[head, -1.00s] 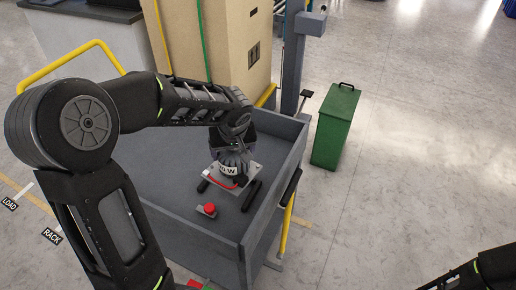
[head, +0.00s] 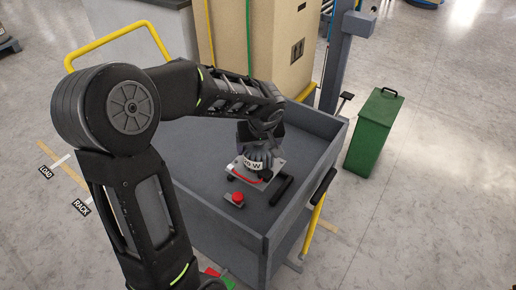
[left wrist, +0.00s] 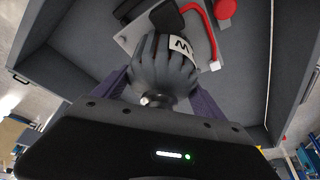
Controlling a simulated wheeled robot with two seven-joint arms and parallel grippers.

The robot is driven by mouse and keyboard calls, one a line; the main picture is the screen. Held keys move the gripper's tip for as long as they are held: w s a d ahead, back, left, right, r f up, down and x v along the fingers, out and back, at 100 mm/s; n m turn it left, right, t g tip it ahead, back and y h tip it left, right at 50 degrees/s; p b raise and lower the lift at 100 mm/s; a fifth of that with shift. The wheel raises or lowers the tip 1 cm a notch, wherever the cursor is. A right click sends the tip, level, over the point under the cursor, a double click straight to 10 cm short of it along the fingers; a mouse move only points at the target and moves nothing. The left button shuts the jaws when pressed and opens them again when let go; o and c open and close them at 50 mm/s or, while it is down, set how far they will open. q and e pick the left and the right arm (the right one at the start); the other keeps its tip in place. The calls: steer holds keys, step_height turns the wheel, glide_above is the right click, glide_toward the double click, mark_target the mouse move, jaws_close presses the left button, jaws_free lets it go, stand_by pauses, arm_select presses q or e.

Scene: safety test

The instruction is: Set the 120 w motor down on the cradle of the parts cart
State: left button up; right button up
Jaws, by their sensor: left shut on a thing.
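The 120 W motor (head: 257,161) is a dark, ribbed body with a white label, partly readable as "W"; it also shows in the left wrist view (left wrist: 160,68). My left gripper (head: 261,138) is shut on it from above, with a finger on each side. The motor is over a light plate (head: 274,165) with a red curved cable. Black bars of the cradle (head: 281,190) show beside the plate on the cart's bed. I cannot tell whether the motor's weight rests there. The parts cart (head: 190,150) is a grey, walled tray. My right gripper is out of view.
A red button on a small grey block (head: 237,198) sits on the cart bed near the cradle. A tall cardboard box (head: 280,40) and a grey post (head: 346,60) stand behind. A green bin (head: 374,130) stands right of the cart.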

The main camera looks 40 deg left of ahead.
arm_select(q)
steer(key=shift+w+r, duration=0.1)
steer(key=shift+r, duration=0.05)
steer(key=shift+f, duration=0.2)
stand_by(0.3)
steer(key=shift+f+b, duration=1.65)
steer(key=shift+f, duration=1.05)
steer(key=shift+f+b, duration=1.4)
steer(key=shift+b, duration=0.55)
